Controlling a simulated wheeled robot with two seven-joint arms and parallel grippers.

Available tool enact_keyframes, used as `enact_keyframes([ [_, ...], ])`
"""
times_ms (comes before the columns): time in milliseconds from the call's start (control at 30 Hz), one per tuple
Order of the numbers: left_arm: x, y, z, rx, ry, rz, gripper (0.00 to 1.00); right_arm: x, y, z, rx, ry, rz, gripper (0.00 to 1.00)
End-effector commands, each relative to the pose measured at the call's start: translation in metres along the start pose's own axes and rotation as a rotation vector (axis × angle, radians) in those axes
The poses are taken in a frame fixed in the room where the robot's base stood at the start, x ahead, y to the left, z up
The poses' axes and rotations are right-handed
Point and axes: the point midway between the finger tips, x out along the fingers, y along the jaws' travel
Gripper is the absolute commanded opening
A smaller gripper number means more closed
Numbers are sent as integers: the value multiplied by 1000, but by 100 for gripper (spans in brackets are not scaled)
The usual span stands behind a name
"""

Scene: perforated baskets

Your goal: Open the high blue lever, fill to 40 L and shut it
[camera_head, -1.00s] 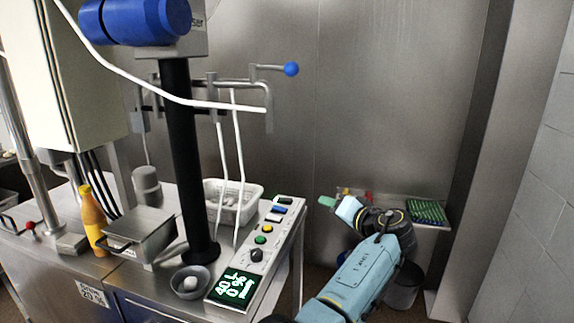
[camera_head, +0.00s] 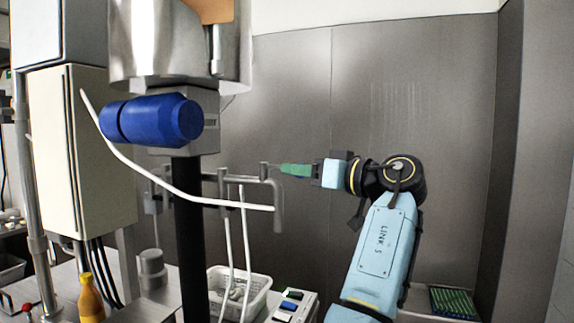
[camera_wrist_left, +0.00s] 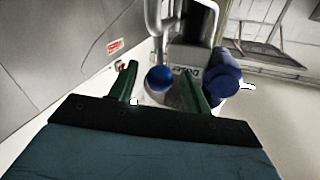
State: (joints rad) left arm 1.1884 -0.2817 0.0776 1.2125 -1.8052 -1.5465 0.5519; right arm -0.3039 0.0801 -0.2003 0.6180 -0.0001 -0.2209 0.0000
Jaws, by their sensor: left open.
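The blue ball of the high lever (camera_wrist_left: 160,79) shows in the left wrist view between the two green fingers. My left gripper (camera_wrist_left: 158,74) is open there, with one finger on each side of the ball; I cannot tell whether they touch it. In the head view my left gripper (camera_head: 284,170) is level with the end of the metal lever bracket (camera_head: 264,172), and its fingers hide the ball. My right gripper is in neither view. The litre display on the control panel is out of view now; only the panel's far end (camera_head: 293,296) shows.
A large blue motor (camera_head: 150,121) sits on the black post (camera_head: 190,240) left of the lever; it also shows in the wrist view (camera_wrist_left: 226,84). A white hose (camera_head: 150,178) curves past the bracket. A white perforated basket (camera_head: 255,303) stands below.

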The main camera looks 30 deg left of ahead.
Motion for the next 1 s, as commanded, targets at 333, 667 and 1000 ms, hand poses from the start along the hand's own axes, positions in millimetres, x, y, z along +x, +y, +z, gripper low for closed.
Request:
enact_keyframes([
  [333,42,0,0,1,0,1,48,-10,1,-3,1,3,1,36],
  [667,45,0,0,1,0,1,47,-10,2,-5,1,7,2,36],
  [1000,44,0,0,1,0,1,3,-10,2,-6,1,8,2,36],
])
